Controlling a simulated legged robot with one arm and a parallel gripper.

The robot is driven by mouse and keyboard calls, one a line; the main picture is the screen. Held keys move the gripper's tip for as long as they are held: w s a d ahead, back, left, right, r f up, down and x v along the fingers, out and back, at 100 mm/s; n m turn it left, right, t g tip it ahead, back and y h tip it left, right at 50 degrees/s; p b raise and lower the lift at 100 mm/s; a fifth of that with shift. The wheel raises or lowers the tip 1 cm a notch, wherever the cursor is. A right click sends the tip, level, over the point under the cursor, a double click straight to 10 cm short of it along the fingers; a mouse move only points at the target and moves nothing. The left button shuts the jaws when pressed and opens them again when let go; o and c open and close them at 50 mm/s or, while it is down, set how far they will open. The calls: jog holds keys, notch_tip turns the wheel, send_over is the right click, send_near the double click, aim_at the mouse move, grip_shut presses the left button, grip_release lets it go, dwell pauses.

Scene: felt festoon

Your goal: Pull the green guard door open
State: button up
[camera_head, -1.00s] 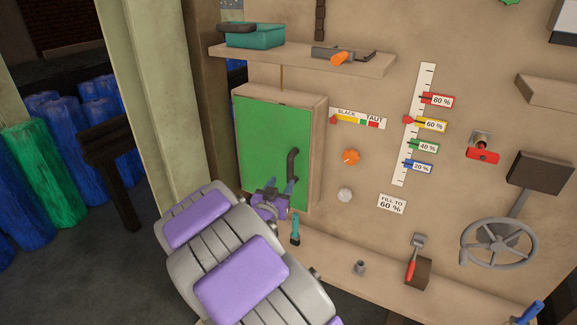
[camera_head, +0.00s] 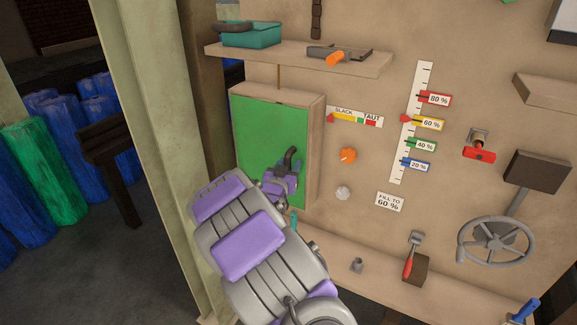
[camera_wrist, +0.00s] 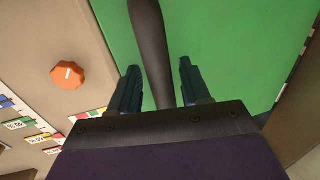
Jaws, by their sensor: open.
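The green guard door (camera_head: 262,130) is the front of a tan cabinet (camera_head: 314,130) on the wall and looks shut. Its dark handle (camera_head: 290,155) is on the right part of the door, partly hidden by my gripper. My gripper (camera_head: 287,168) is in front of the door at the handle. In the wrist view, my gripper (camera_wrist: 158,85) is open, with one finger on each side of the dark handle (camera_wrist: 150,45). Gaps show between the handle and both fingers. Green door surface (camera_wrist: 225,45) fills the view behind.
A shelf (camera_head: 350,66) with a teal bin (camera_head: 250,35) and an orange-handled tool (camera_head: 338,57) is above the cabinet. A bench ledge (camera_head: 330,246) runs below. A pale post (camera_head: 155,130) stands left.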

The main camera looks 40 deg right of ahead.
jog(key=shift+w+a, duration=0.1)
jog(key=shift+a+r, duration=0.1)
jog(key=shift+a, duration=0.05)
jog(key=c, duration=0.3)
grip_shut()
jog(key=shift+a, duration=0.1)
